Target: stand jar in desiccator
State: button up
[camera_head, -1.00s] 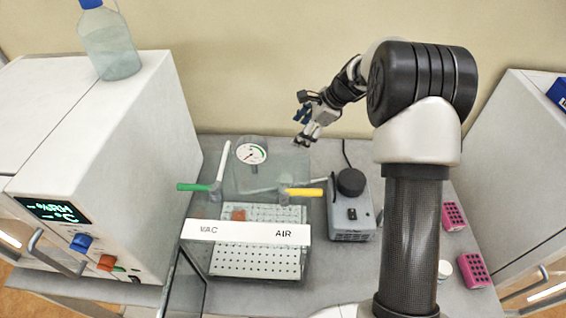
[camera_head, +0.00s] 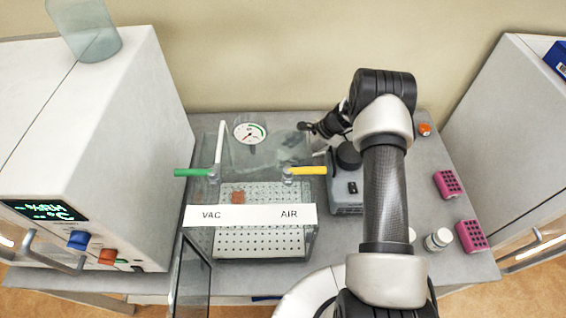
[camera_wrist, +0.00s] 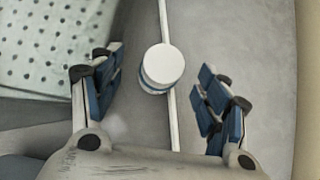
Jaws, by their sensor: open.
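The desiccator (camera_head: 250,215) is a clear box with a white VAC/AIR strip, green and yellow handles, and a perforated shelf (camera_head: 250,240) inside. In the wrist view, a white-lidded jar (camera_wrist: 163,65) with a bluish band stands upright, seen from above. My gripper (camera_wrist: 160,78) is open, its blue-padded fingers on either side of the jar with gaps. In the head view, my wrist is behind the desiccator's upper right; the fingertips are unclear there. Another white-lidded jar (camera_head: 438,240) stands on the bench at right; I cannot tell how they relate.
The desiccator's door (camera_head: 190,280) stands open at front left. A gauge (camera_head: 250,132) sits at its back. A grey pump (camera_head: 346,197) stands close right. Pink racks (camera_head: 449,185) and an orange-capped item (camera_head: 425,129) are farther right. A white cabinet (camera_head: 90,150) is left.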

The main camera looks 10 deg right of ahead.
jog(key=x, duration=0.8)
jog(key=shift+w+a+r, duration=0.15)
jog(key=shift+w, duration=0.05)
jog(key=shift+c, duration=0.6)
jog(key=shift+r, duration=0.1)
jog(key=c, duration=1.3)
